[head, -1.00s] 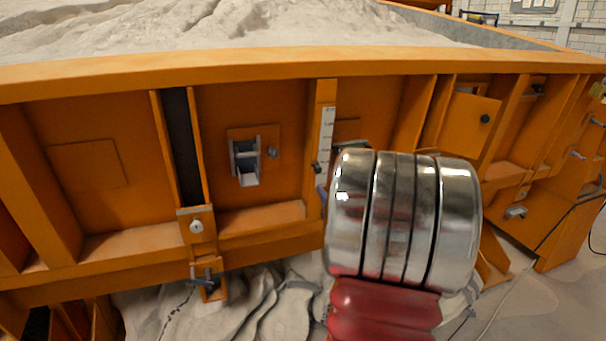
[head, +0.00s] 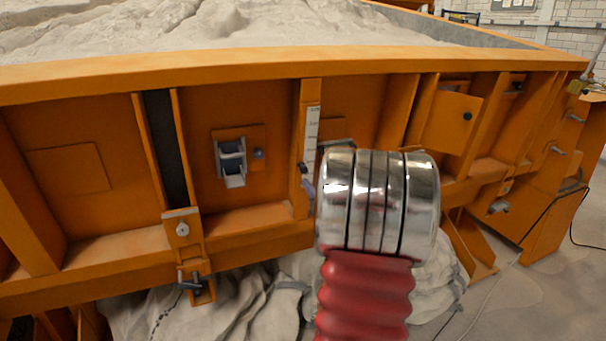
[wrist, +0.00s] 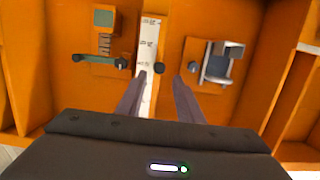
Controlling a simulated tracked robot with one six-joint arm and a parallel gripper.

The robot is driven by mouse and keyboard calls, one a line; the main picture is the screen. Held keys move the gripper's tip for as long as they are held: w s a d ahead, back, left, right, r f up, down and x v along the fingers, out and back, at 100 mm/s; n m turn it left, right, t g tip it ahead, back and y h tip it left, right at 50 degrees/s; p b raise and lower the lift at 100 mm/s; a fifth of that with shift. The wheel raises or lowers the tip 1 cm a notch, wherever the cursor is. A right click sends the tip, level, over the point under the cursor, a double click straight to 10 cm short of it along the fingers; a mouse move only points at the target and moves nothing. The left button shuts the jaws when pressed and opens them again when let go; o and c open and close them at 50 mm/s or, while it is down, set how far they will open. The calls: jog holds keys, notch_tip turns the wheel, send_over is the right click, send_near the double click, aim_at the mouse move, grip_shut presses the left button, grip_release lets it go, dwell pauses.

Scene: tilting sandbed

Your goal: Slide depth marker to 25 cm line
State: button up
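The depth scale (head: 311,130) is a white strip with dark marks on an orange upright of the sandbed's side. It also shows in the wrist view (wrist: 149,40), turned upside down; its figures are too small to read. The marker's black knob (head: 303,168) sits at the strip's edge, toward its lower part; it also shows in the wrist view (wrist: 160,70). My gripper (wrist: 160,77) is open, its two dark fingers either side of the knob with gaps visible; contact cannot be told. In the head view my silver wrist hides most of the gripper; one bluish fingertip shows below the knob.
A grey metal bracket (wrist: 220,64) with a knob is close beside the scale. On the other side is a green device (wrist: 104,20) with a dark bar handle (wrist: 95,60). Orange ribs (head: 420,110) and a lower ledge (head: 255,222) stick out around the panel.

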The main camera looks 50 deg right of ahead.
aim_at(304, 171)
jog(key=x, duration=0.9)
grip_shut()
jog(key=shift+a, duration=0.1)
dwell(0.3)
